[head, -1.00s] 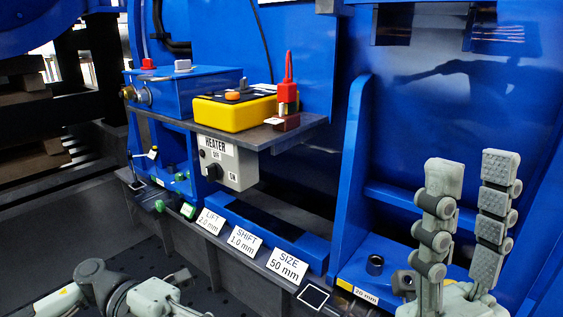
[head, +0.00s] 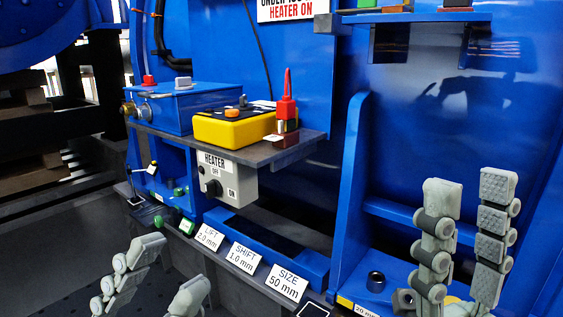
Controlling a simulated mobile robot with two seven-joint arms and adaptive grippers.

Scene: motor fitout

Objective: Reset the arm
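My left gripper (head: 172,266) is at the lower left, in front of the ledge with the label cards. Its two grey padded fingers are apart, with nothing seen between them. The lower parts of its fingers are cut off by the bottom edge. My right gripper (head: 470,192) is at the lower right with its fingers pointing up. They are apart and empty, in front of the blue shelf bay. Neither gripper visibly holds anything.
A grey shelf (head: 297,148) carries a yellow control box (head: 232,129) and a red-topped tool (head: 286,110). A heater switch box (head: 228,177) hangs below it. A blue upright panel (head: 349,190) stands left of my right gripper. A small dark cylinder (head: 376,281) sits low beside it.

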